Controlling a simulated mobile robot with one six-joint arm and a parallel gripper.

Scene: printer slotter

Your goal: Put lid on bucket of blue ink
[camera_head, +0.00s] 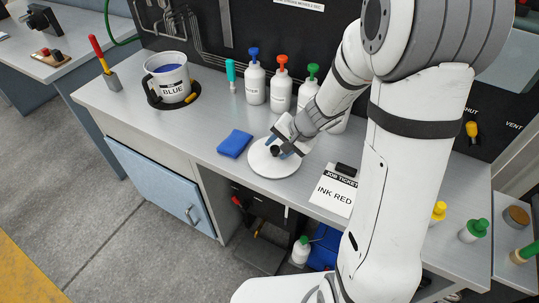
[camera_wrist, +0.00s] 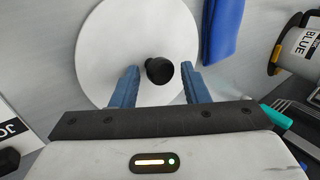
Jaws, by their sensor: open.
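The lid is a white round disc (camera_head: 262,166) with a black knob, lying flat on the bench in the middle of the head view. It fills the upper middle of the wrist view (camera_wrist: 105,50). The bucket of blue ink (camera_head: 172,84) stands upright and uncovered on a black round base at the left, with blue inside and a "BLUE" label. It shows in part at the right edge of the wrist view (camera_wrist: 302,45). My gripper (camera_head: 279,152) is open just over the lid. In the wrist view its blue fingers (camera_wrist: 160,84) are on either side of the black knob, apart from it.
A folded blue cloth (camera_head: 235,143) lies left of the lid. Bottles with blue (camera_head: 254,82), orange (camera_head: 281,90) and green (camera_head: 309,90) tops stand behind. The bench between cloth and bucket is clear.

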